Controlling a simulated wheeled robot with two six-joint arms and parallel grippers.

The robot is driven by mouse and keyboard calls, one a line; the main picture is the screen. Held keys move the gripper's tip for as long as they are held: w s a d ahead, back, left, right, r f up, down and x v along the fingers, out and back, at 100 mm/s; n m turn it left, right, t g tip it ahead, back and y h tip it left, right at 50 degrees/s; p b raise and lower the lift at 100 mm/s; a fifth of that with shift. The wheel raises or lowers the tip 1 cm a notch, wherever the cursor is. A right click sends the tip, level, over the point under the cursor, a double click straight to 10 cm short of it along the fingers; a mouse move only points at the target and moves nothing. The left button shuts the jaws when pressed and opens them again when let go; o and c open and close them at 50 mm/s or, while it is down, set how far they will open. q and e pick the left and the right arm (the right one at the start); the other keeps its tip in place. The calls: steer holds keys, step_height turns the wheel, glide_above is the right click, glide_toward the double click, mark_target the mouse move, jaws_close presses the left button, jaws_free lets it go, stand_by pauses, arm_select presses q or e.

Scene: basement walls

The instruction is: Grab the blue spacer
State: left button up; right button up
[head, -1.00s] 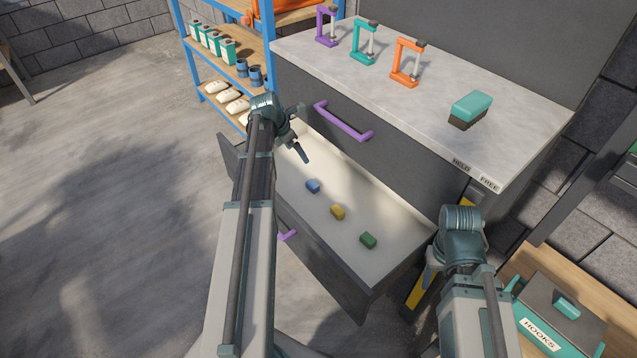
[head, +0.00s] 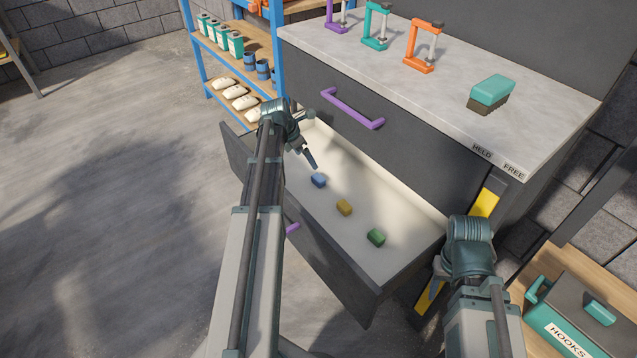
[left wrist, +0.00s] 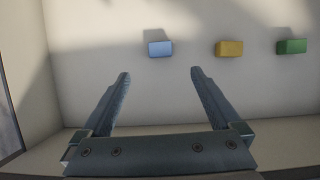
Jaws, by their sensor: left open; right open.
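The blue spacer (head: 319,181) lies on the white floor of the open drawer (head: 352,262), at the far-left end of a row with a yellow spacer (head: 344,207) and a green spacer (head: 376,238). My left gripper (head: 312,162) is over the drawer, close to the blue spacer. In the left wrist view, the left gripper (left wrist: 159,75) is open and empty. The blue spacer (left wrist: 160,49) there lies just beyond the gap between the fingertips, apart from both. My right gripper (head: 437,275) is partly hidden behind its own wrist, beside the drawer's right end.
A closed upper drawer with a purple handle (head: 352,108) is above the open one. The worktop (head: 450,105) holds several clamps and a teal-and-brown block (head: 490,94). A blue shelf (head: 194,62) stands behind left. A hooks box (head: 570,318) is at lower right.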

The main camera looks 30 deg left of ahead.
arm_select(q)
steer(key=b, duration=0.7)
glide_above(318, 178)
steer(key=s+a, duration=0.1)
steer(key=s, duration=0.2)
steer(key=f, duration=0.7)
steer(key=shift+w+a, duration=0.1)
steer(key=shift+w, duration=0.1)
steer(key=shift+w+f, duration=0.2)
steer(key=shift+f, duration=0.1)
steer(key=b+x, duration=0.5)
steer(key=shift+f, duration=0.15)
steer(key=c, duration=1.4)
steer(key=shift+c, duration=0.2)
steer(key=shift+r, duration=0.2)
